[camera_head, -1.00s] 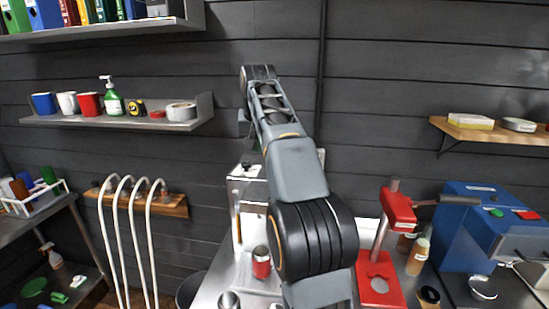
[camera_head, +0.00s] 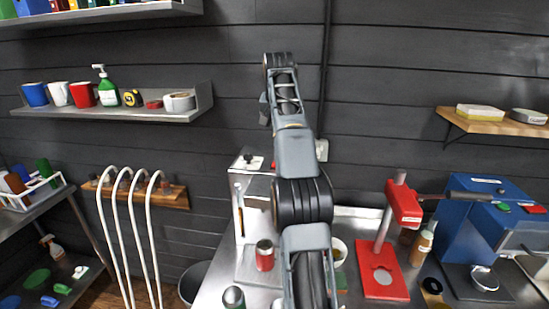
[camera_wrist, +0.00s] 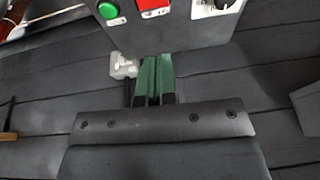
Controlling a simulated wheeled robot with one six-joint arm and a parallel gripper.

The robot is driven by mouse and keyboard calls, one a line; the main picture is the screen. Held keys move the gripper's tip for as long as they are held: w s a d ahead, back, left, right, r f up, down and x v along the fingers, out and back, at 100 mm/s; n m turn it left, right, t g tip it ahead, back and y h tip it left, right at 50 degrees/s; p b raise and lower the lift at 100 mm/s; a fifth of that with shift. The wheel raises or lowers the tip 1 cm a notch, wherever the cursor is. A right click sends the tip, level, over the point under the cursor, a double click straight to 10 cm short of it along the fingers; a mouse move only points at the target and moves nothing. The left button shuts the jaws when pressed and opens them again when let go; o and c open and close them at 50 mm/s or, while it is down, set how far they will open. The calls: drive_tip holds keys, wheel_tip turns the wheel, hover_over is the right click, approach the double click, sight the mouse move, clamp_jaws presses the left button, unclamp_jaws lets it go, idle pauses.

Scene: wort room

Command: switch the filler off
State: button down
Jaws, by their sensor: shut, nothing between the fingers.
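In the wrist view a grey control box (camera_wrist: 185,35) carries a round green button (camera_wrist: 108,10), a red switch (camera_wrist: 152,8) and a dial with a dark knob (camera_wrist: 215,8). I cannot tell for sure which machine the box belongs to. My gripper (camera_wrist: 154,58) is shut and empty, its green fingers ending by the box's lower edge, below the red switch. I cannot tell whether they touch it. In the head view my arm covers part of a pale metal stand (camera_head: 239,215), possibly the filler, with a red can (camera_head: 265,256) at it. The gripper cannot be made out there.
A red press (camera_head: 383,268) and a blue machine (camera_head: 475,235) with its own green and red buttons stand right on the bench. White hoses (camera_head: 130,240) hang left. Shelves (camera_head: 150,112) hold mugs and bottles. A white wall socket (camera_wrist: 122,66) lies behind my fingers.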

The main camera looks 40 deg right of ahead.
drive_tip(key=x, duration=0.9)
drive_tip(key=shift+s+a+f, duration=0.1)
drive_tip(key=shift+a+f, duration=0.1)
drive_tip(key=shift+f, duration=0.3)
drive_tip(key=shift+a+f, duration=0.1)
drive_tip(key=shift+f, duration=0.95)
drive_tip(key=shift+f, duration=0.1)
